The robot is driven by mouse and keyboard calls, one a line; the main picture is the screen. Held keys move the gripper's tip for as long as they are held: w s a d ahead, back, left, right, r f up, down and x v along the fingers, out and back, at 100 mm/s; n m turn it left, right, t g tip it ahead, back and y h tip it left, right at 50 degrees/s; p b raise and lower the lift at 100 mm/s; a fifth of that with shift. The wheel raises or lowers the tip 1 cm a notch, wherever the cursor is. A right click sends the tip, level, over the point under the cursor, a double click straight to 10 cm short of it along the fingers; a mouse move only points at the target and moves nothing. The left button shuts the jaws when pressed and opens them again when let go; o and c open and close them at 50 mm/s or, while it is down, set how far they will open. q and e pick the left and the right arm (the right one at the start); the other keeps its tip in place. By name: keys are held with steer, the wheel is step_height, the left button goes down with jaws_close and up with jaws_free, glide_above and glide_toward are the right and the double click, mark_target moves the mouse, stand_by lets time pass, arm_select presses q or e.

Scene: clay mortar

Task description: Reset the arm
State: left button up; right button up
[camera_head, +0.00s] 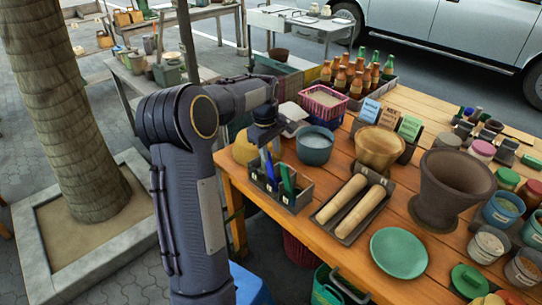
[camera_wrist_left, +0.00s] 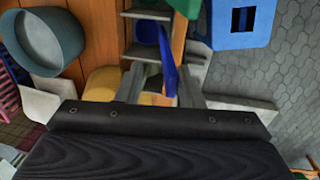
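My left arm comes in from the left in the head view. Its gripper (camera_head: 268,150) points down at the left edge of the wooden table, just above a grey divided holder (camera_head: 292,204). A blue-handled tool (camera_head: 269,172) and a green-handled tool (camera_head: 287,180) stand in the holder. In the left wrist view, the two fingers of my left gripper (camera_wrist_left: 160,88) are apart. The blue tool (camera_wrist_left: 168,62) shows between them with gaps at its sides, so it does not look gripped. My right gripper is in neither view.
Around the holder are a blue-grey bowl (camera_head: 315,147), a tray with two rolling pins (camera_head: 352,210), a pink basket (camera_head: 324,104) and a green plate (camera_head: 399,252). A large brown mortar (camera_head: 452,190) stands farther right. A tree trunk (camera_head: 62,110) rises at the left.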

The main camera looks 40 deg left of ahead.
arm_select(q)
steer(key=r, duration=0.5)
steer(key=shift+s, duration=0.35)
steer(key=shift+s+d+r, duration=0.1)
steer(key=shift+s+d, duration=0.05)
steer(key=shift+d, duration=0.1)
steer(key=s+d+r+m+t+h, duration=0.3)
steer(key=s+d+m, duration=0.8)
steer(key=s+d, duration=0.75)
steer(key=s+d+f+m+t, duration=0.1)
steer(key=s+d+f+m, duration=0.3)
steer(key=s+d+f, duration=0.1)
steer(key=shift+s+d+h, duration=0.4)
steer(key=shift+s+d, duration=0.25)
steer(key=shift+s, duration=0.2)
